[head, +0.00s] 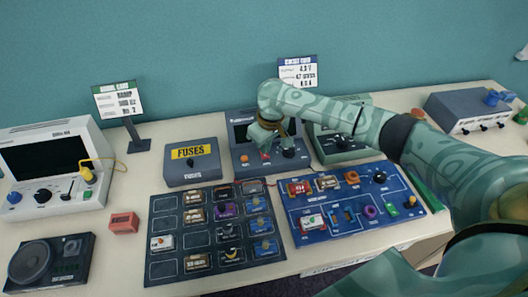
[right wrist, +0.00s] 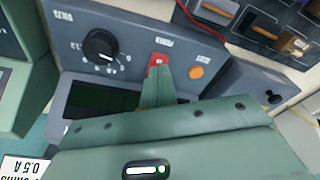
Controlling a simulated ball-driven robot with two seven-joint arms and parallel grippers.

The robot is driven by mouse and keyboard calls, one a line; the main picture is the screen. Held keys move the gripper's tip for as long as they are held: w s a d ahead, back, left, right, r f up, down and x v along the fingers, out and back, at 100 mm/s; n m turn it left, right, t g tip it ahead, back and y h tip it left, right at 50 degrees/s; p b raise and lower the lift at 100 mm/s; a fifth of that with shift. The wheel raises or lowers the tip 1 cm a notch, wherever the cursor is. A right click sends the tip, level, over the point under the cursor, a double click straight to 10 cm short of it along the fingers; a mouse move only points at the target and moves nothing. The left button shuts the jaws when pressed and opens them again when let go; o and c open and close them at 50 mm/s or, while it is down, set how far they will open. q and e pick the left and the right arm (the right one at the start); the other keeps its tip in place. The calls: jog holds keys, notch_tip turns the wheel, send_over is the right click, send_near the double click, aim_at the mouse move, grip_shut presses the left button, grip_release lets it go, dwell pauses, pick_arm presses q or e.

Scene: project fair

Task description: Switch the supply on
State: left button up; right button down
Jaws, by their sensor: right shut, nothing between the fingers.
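The supply (head: 243,160) is a blue-grey box with a sloped front and a dark screen, at the back middle of the table in the head view. Its front carries a red rocker switch (right wrist: 158,61), an orange button (right wrist: 196,72) and a black knob (right wrist: 101,45), seen upside down in the right wrist view. My right gripper (head: 265,143) is shut and empty, pointing down at the front panel. In the right wrist view its fingertips (right wrist: 160,72) are at the red switch and cover part of it; I cannot tell whether they touch. The screen looks dark. My left gripper is not in view.
A fuse box (head: 192,176) stands left of the supply and a green instrument (head: 340,148) right of it. A dark component tray (head: 164,221) and a blue circuit board (head: 338,240) lie in front. A red lead (right wrist: 202,22) runs near the supply.

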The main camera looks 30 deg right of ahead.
aim_at(266, 156)
jog(key=shift+f, duration=0.8)
dwell(0.4)
notch_tip(266, 156, up, 7)
jog(key=p, duration=0.9)
dwell(0.4)
